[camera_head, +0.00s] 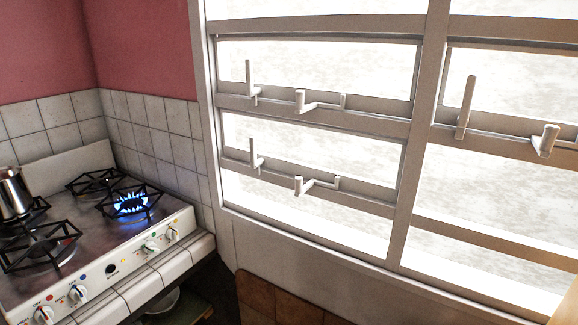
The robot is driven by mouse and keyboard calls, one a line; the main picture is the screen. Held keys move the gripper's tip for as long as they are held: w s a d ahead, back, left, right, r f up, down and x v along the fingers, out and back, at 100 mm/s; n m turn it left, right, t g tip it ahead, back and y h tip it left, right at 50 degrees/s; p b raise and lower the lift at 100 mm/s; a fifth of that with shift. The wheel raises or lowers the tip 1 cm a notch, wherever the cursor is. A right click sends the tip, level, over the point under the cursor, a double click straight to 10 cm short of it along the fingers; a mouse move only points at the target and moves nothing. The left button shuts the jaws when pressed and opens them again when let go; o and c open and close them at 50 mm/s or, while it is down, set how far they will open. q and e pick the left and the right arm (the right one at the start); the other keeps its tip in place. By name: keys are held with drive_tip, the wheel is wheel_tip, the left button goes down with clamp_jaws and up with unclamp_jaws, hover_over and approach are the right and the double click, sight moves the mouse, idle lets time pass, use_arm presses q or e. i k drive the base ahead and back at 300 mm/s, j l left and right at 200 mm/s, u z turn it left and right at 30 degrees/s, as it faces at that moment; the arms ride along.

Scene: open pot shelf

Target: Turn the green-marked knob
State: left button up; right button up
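A white stove (95,262) stands at the left with a row of knobs along its sloped front panel. A white knob with a greenish mark beside it (150,248) sits on the right part of the panel. Another white knob (173,233) is just to its right; its mark is too small to tell surely. Two more white knobs are at the lower left, one near a blue dot (77,293) and one near a red dot (45,314). A blue flame (130,204) burns on the front right burner. Neither gripper is in view.
A metal pot (14,193) stands on the left burner. Black grates (40,248) cover the burners. A white tiled ledge (135,287) runs before the panel. A large window (410,190) with protruding handles (304,103) fills the right. A bowl (163,303) sits below the ledge.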

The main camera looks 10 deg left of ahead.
sight(150, 247)
drive_tip(key=j+u, duration=0.1)
drive_tip(key=u, duration=0.8)
drive_tip(key=i, duration=0.05)
